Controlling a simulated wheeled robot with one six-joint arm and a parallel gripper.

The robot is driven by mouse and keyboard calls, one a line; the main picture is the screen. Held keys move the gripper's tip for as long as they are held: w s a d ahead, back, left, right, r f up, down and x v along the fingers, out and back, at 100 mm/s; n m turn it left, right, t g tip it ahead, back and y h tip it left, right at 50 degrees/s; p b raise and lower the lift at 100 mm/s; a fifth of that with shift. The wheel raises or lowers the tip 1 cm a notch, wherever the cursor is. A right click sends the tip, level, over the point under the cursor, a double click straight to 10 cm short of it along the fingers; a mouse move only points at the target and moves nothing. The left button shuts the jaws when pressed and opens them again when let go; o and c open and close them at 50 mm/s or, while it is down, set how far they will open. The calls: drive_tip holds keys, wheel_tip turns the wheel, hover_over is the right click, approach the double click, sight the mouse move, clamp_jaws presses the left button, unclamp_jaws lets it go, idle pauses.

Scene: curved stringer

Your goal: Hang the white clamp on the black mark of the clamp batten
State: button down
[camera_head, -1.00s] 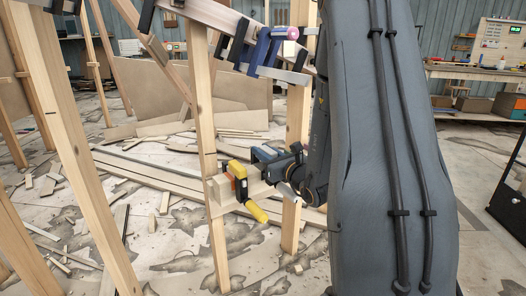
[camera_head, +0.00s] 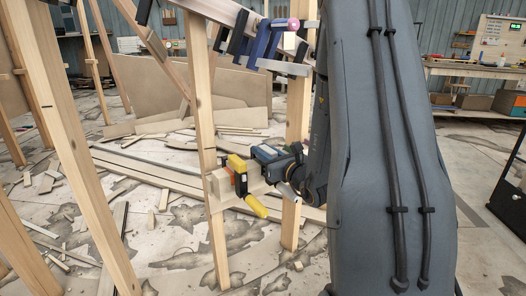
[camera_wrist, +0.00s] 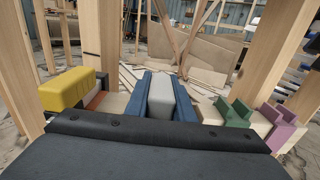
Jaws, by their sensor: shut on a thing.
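My gripper (camera_wrist: 160,97) has two blue fingers, shut on the white clamp (camera_wrist: 160,100), which shows as a pale grey-white block between them. In the head view my gripper (camera_head: 268,154) is low, beside the wooden clamp batten (camera_head: 220,196) on the posts; the held clamp is mostly hidden there. The batten also shows in the wrist view (camera_wrist: 208,112), running across behind the fingers. A yellow clamp (camera_head: 238,176) hangs on the batten left of my gripper, also in the wrist view (camera_wrist: 68,92). I cannot make out the black mark, nor whether the white clamp touches the batten.
Green (camera_wrist: 234,113) and purple (camera_wrist: 280,127) clamps sit on the batten at right, an orange-brown one (camera_wrist: 97,100) beside the yellow. Blue clamps (camera_head: 262,45) hang on the stringer (camera_head: 205,12) above. Wooden posts (camera_head: 203,110) stand close. Offcuts litter the floor.

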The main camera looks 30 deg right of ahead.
drive_tip(key=shift+f, duration=0.1)
drive_tip(key=c, duration=1.4)
unclamp_jaws()
drive_tip(key=shift+c, duration=0.2)
drive_tip(key=s, duration=0.7)
drive_tip(key=shift+s+d+p, duration=0.25)
drive_tip(key=shift+s+p, duration=0.1)
drive_tip(key=shift+s, duration=0.05)
